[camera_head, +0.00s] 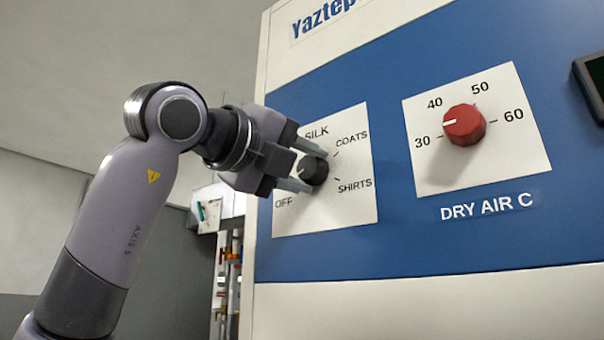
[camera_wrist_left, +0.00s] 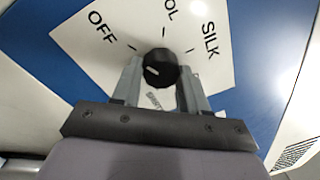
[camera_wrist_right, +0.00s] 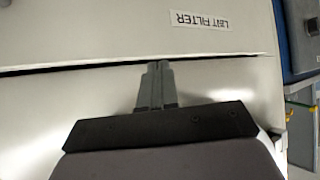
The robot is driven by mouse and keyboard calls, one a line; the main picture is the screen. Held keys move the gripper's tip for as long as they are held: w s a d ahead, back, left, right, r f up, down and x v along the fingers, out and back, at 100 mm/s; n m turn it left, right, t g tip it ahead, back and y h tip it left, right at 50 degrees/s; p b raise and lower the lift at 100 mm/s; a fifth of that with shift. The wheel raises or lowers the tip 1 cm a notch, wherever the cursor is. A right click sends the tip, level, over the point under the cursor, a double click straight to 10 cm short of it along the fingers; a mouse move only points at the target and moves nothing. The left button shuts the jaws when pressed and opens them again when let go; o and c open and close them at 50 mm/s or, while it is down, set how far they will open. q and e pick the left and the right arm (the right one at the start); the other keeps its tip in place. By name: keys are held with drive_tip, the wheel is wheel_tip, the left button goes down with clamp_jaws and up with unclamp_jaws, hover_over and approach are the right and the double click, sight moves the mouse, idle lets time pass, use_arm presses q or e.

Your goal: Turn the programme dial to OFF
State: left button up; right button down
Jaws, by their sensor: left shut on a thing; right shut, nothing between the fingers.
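The programme dial is a round black knob (camera_head: 315,172) on a white label plate (camera_head: 355,208), with OFF, SILK, COATS and SHIRTS readable around it. My left gripper (camera_head: 306,166) is shut on the knob, one finger on each side. In the left wrist view the knob (camera_wrist_left: 160,69) sits between the fingertips (camera_wrist_left: 160,76). A pale pointer mark shows on the left, slightly lower part of its face; the OFF tick is at upper left. My right gripper (camera_wrist_right: 156,68) is shut and empty, before a pale panel, and is outside the head view.
A red DRY AIR C dial (camera_head: 464,125) is on the same blue panel, right of the programme dial. A dark screen (camera_head: 592,85) is at the far right edge. The right wrist view shows a LINT FILTER label (camera_wrist_right: 199,20) above a dark panel seam.

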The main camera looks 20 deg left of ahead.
use_arm(q)
drive_tip(key=shift+n, duration=0.4)
drive_tip(key=o, duration=1.1)
drive_tip(key=shift+c, duration=0.2)
drive_tip(key=b+v, duration=0.2)
drive_tip(key=v, duration=0.5)
drive_tip(key=shift+s, duration=0.2)
